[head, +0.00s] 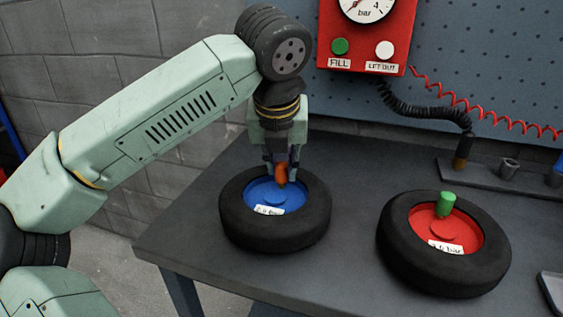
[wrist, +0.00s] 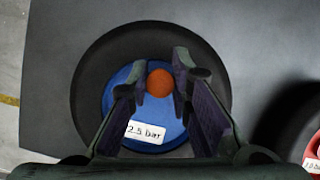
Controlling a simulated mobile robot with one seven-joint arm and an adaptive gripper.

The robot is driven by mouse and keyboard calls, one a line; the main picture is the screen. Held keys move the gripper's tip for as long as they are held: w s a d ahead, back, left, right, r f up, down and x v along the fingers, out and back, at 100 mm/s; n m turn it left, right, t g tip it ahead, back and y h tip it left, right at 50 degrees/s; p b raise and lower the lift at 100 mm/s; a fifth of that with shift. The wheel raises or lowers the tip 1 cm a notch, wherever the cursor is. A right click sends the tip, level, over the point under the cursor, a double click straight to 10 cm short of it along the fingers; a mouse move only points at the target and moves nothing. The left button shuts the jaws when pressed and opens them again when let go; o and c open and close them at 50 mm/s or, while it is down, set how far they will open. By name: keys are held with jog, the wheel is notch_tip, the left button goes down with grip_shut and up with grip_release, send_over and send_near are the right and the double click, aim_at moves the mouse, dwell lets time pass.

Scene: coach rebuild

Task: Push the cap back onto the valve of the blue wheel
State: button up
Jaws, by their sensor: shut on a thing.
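The blue wheel (head: 258,193) lies flat on the table in its black tyre, and it also shows in the wrist view (wrist: 120,105). A white label on its hub reads "2.5 bar" in the wrist view (wrist: 145,132). My gripper (head: 282,170) points straight down over the back part of the blue hub. It is shut on the orange cap (head: 282,177), which shows between the fingertips in the wrist view (wrist: 160,83). The valve is hidden under the cap and fingers. I cannot tell whether the cap touches it.
A red wheel (head: 470,235) with a green cap (head: 446,204) lies to the right. A red gauge box (head: 365,55) with FILL and LET OUT buttons hangs on the pegboard. A black coiled hose (head: 420,112) ends at a holder rail behind. The table's left front is bare.

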jog(key=shift+f, duration=0.2)
jog(key=o, duration=0.9)
jog(key=shift+r, duration=0.15)
